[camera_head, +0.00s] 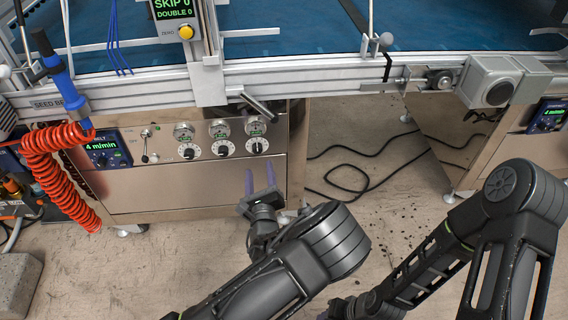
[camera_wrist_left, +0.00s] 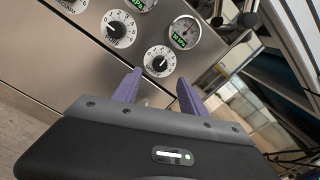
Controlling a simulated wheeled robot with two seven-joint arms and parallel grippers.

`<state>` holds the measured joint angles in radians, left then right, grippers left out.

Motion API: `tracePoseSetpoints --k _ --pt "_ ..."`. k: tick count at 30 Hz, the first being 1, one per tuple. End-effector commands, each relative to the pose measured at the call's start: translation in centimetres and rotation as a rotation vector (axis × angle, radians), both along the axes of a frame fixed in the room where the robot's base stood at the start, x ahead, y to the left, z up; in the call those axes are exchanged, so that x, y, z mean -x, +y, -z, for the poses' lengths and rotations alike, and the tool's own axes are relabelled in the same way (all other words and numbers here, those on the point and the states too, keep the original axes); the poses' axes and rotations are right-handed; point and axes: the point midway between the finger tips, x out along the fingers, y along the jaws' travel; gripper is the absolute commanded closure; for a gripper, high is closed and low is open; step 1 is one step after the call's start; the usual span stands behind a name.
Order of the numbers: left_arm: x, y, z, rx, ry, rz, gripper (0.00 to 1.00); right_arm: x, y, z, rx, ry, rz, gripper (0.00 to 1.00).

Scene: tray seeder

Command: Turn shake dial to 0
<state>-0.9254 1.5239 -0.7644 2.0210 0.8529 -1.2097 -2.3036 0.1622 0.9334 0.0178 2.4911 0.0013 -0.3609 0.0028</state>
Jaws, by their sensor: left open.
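Three round dials with white scales and black knobs sit in a row on the steel panel: a left dial (camera_head: 189,153), a middle dial (camera_head: 223,148) and a right dial (camera_head: 257,146).
Small gauges (camera_head: 221,129) sit above the dials. A toggle lever (camera_head: 146,145) and a belt display (camera_head: 104,147) are to the left, beside a red coiled hose (camera_head: 56,180). A metal lever (camera_head: 257,105) juts out above the right dial. Black cables (camera_head: 350,165) lie on the floor.

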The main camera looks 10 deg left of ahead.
Motion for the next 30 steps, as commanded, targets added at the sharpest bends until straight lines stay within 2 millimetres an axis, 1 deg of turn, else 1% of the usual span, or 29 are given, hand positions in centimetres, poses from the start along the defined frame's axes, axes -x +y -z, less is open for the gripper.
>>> tracePoseSetpoints --k 3,10,14,17,25,30 --pt "-0.1 0.0 -0.3 -0.012 -0.005 0.001 0.5 0.0 0.1 -0.1 -0.001 -0.001 -0.002 0.64" --pt "-0.1 0.0 -0.2 -0.009 -0.002 0.0 0.5 0.0 0.1 -0.1 -0.001 -0.001 -0.001 0.64" --pt "-0.7 0.2 -0.1 -0.007 -0.002 -0.001 0.5 0.0 0.0 0.1 0.0 -0.001 -0.001 0.64" --pt "-1.8 0.5 0.0 -0.006 -0.002 -0.002 0.5 -0.1 0.0 0.4 0.001 -0.002 0.001 0.64" --pt "-5.8 1.6 0.0 -0.006 -0.002 -0.002 0.5 -0.3 -0.3 1.3 0.005 -0.005 0.007 0.64" --pt "-7.3 1.9 -0.1 -0.005 -0.001 -0.001 0.5 -0.4 -0.4 1.5 0.006 -0.008 0.009 0.64"
